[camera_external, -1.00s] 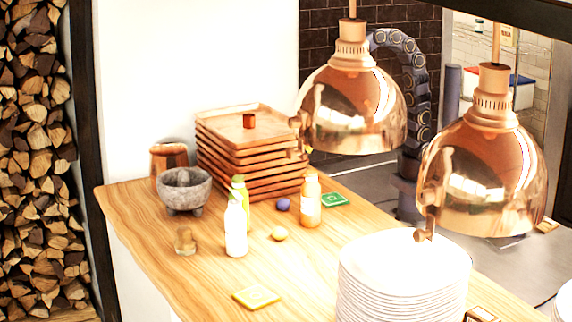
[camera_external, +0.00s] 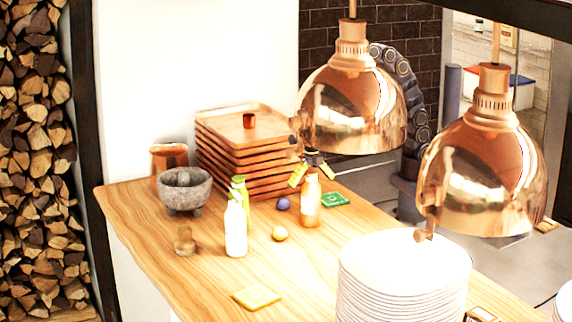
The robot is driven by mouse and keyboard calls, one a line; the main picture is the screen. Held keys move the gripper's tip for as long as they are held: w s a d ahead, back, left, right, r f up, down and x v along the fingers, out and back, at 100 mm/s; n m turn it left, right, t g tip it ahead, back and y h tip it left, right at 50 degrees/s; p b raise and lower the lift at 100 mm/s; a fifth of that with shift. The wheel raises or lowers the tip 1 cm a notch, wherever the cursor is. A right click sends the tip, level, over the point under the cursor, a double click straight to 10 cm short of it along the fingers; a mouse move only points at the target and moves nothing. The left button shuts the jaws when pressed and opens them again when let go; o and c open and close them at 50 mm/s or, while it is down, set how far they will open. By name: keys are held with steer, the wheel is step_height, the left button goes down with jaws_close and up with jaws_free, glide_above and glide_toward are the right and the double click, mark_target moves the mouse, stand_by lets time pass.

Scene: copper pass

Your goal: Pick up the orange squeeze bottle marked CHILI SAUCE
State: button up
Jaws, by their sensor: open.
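The orange squeeze bottle (camera_external: 311,207) stands upright on the wooden counter, right of the tray stack; its lettering is too small to read. My gripper (camera_external: 312,176) is at the top of this bottle, with its yellow-tipped fingers spread open around or just above the cap. I cannot tell whether the fingers touch it.
A white bottle (camera_external: 236,230) and a green bottle (camera_external: 240,188) stand to the left. Copper lamps (camera_external: 350,105) hang above; white plates (camera_external: 400,265) are stacked in front.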

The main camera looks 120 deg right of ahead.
steer(key=c, duration=1.3)
